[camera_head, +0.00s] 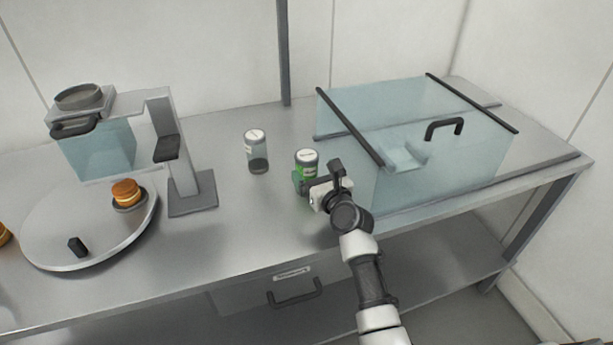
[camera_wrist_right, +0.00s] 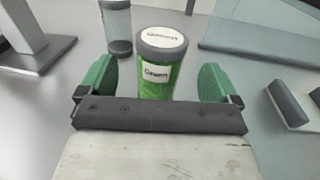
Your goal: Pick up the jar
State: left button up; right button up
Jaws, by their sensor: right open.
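A jar with green contents (camera_head: 306,161), a grey rim and a white labelled lid stands upright on the metal table. It also shows in the right wrist view (camera_wrist_right: 160,62), between the two green fingers. My right gripper (camera_head: 299,183) is open around or just in front of this jar; I cannot tell whether a finger touches it. The gripper's fingers show at both sides in the wrist view (camera_wrist_right: 158,82). A second jar (camera_head: 257,152), clear with dark contents low inside, stands to the left and behind. My left gripper is not in view.
A glass case (camera_head: 440,160) with a black handle stands close on the right. On the left are a grey stand (camera_head: 188,170), a machine with a glass front (camera_head: 100,150) and a round tray (camera_head: 60,220) bearing a burger-like item (camera_head: 126,193). The table front is clear.

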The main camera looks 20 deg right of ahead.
aim_at(312, 169)
jog(key=w+b, duration=0.2)
jog(key=w, duration=0.1)
jog(key=w+b, duration=0.1)
jog(key=shift+w+a+f, duration=0.25)
jog(key=shift+w+a+r, duration=0.1)
jog(key=shift+w, duration=0.35)
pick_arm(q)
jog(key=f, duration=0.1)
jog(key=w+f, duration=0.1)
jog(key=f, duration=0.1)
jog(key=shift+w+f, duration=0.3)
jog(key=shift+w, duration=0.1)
pick_arm(e)
jog(key=shift+s+r, duration=0.1)
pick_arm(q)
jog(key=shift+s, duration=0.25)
pick_arm(e)
jog(key=c, duration=1.1)
